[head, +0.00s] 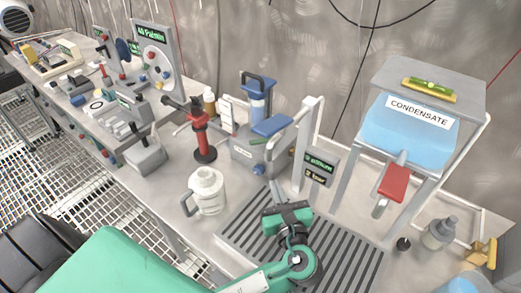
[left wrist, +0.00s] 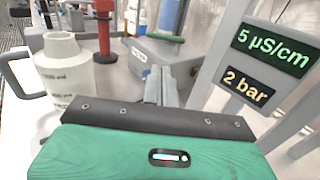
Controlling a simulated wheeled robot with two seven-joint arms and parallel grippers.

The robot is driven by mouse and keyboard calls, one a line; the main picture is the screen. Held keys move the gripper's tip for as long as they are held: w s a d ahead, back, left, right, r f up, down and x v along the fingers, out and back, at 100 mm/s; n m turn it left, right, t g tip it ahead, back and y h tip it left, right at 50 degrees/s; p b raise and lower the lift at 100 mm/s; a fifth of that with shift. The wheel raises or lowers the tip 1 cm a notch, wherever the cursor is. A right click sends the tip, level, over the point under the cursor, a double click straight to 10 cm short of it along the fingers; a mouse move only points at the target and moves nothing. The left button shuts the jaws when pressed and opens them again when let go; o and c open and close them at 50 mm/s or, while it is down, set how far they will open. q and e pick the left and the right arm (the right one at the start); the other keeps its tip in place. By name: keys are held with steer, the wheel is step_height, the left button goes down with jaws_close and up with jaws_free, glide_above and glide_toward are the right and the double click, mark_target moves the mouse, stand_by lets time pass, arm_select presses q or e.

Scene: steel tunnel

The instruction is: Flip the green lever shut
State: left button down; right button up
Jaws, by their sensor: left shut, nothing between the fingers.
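A small green piece (head: 258,141), which looks like the green lever, shows at the top of the grey box unit (head: 243,153), partly under a blue handle (head: 272,125). In the left wrist view a green strip (left wrist: 168,38) lies along the top of the same unit; its exact position is hard to tell. My left gripper (head: 275,188) is in front of the unit, over the slatted grate, with its fingers toward the unit. In the left wrist view the fingers (left wrist: 158,85) are together and empty. They appear apart from the green piece. My right gripper is not in view.
A white jug (head: 207,190) stands left of my left gripper. A display post (head: 318,165) stands close on the right. A condensate tank (head: 405,130) with a red lever (head: 394,182) is farther right. A red valve stand (head: 201,135) is behind the jug. The slatted grate (head: 345,255) is bare.

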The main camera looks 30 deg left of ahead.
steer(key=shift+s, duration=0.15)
arm_select(q)
steer(key=p, duration=0.2)
glide_toward(260, 143)
steer(key=x, duration=0.5)
steer(key=shift+w+a+f, duration=0.1)
steer(key=shift+w+a, duration=0.15)
steer(key=shift+w, duration=0.05)
steer(key=shift+w+a, duration=0.3)
steer(key=shift+w, duration=0.05)
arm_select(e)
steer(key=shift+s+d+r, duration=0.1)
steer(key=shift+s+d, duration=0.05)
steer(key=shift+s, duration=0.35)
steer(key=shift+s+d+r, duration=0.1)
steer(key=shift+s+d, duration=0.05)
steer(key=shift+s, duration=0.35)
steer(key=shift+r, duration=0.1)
